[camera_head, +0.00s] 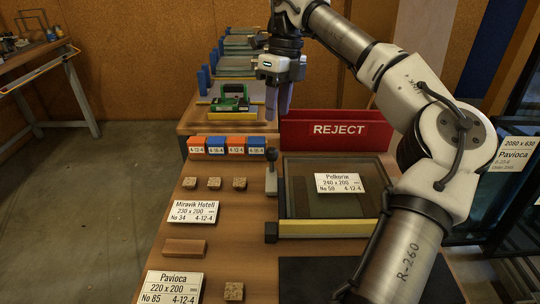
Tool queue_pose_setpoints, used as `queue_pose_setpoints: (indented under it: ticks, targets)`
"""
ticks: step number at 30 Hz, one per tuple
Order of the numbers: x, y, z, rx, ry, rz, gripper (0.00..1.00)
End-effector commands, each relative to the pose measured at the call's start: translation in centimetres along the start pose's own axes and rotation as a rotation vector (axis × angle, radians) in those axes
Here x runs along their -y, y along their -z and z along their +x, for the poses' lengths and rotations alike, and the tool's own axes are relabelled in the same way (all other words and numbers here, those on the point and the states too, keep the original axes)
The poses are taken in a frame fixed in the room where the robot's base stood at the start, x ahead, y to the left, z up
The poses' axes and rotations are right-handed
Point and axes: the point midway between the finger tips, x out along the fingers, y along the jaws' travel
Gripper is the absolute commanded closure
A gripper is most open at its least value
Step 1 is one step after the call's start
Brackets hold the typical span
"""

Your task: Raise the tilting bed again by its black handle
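The tilting bed (290,216) is a dark frame with a yellowish front bar on the bench, right of centre. It appears to lie flat, with a glass pane and a white "Pelkorin" label on it. The black handle (271,154) is a round knob on a grey lever at the bed's left edge, standing upright. My gripper (279,105) points down behind and above the handle, apart from it, near the left end of the red bin. Its two fingers hang close together; the gap between them is unclear. I see nothing held.
The red REJECT bin (337,131) stands behind the bed. A green tool (231,97) lies farther back. Orange and blue blocks (228,145), small cork blocks (214,183) and label cards (193,211) lie left of the bed. My arm covers the right side.

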Motion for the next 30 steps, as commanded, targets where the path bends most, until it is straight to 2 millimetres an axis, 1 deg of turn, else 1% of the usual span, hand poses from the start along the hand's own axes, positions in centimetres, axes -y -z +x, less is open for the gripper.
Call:
queue_pose_setpoints:
  ticks: [1,9,15,18,21,30]
  targets:
    - [0.0,0.1,1.1,-0.002,-0.003,-0.002,0.61]
    - [-0.1,0.0,6.9,0.0,-0.005,-0.003,0.61]
    - [-0.2,-0.1,10.3,0.001,-0.006,-0.004,0.61]
    - [-0.1,-0.1,11.4,0.002,-0.004,-0.003,0.61]
    - [-0.2,-0.1,12.0,0.002,-0.003,-0.004,0.61]
    - [-0.2,-0.1,12.3,0.003,-0.004,-0.004,0.61]
